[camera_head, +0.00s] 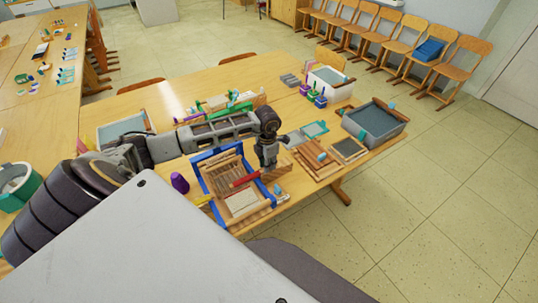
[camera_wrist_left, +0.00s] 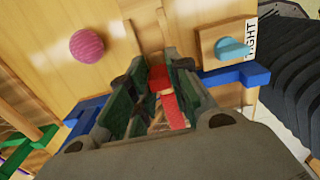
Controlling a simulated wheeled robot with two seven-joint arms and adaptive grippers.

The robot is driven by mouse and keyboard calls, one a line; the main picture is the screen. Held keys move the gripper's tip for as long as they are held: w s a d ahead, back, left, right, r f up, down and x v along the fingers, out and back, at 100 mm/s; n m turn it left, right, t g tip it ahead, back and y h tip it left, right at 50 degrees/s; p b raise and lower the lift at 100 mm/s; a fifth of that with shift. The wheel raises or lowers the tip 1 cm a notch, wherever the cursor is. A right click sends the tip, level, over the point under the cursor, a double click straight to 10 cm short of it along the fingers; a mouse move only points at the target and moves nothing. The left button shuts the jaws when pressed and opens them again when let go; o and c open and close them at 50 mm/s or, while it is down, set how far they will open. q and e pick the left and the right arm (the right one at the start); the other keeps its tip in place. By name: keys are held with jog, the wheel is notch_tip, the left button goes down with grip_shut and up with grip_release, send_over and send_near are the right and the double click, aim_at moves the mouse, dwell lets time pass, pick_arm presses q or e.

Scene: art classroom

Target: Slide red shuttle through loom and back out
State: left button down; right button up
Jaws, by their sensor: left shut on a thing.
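The loom (camera_head: 196,164) has a blue frame with a wooden inner part and pale woven cloth, and lies on the near part of the table. The red shuttle (camera_head: 246,179) is over the right half of the loom, sloping up to the right, its right end at my left gripper (camera_head: 266,168). In the left wrist view, my left gripper (camera_wrist_left: 155,95) is shut on the red shuttle (camera_wrist_left: 170,110), which shows between the fingers. Part of the loom's blue frame (camera_wrist_left: 237,75) shows beside them. I cannot tell whether the shuttle is among the threads. My right gripper is not in view.
A purple cone (camera_head: 180,182) stands left of the loom. To the right are wooden frames (camera_head: 348,150) and a grey basin (camera_head: 376,122).

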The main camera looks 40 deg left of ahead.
aim_at(258, 172)
pick_arm(q)
jog(key=shift+s+a, duration=0.3)
jog(key=shift+s, duration=0.35)
jog(key=shift+s+a, duration=0.35)
jog(key=shift+s, duration=0.35)
jog(key=shift+s+a, duration=0.3)
jog(key=shift+s, duration=0.35)
jog(key=c, duration=1.3)
grip_release()
jog(key=shift+s, duration=0.2)
jog(key=shift+w+r, duration=0.1)
jog(key=shift+w, duration=0.05)
jog(key=shift+r, duration=5.95)
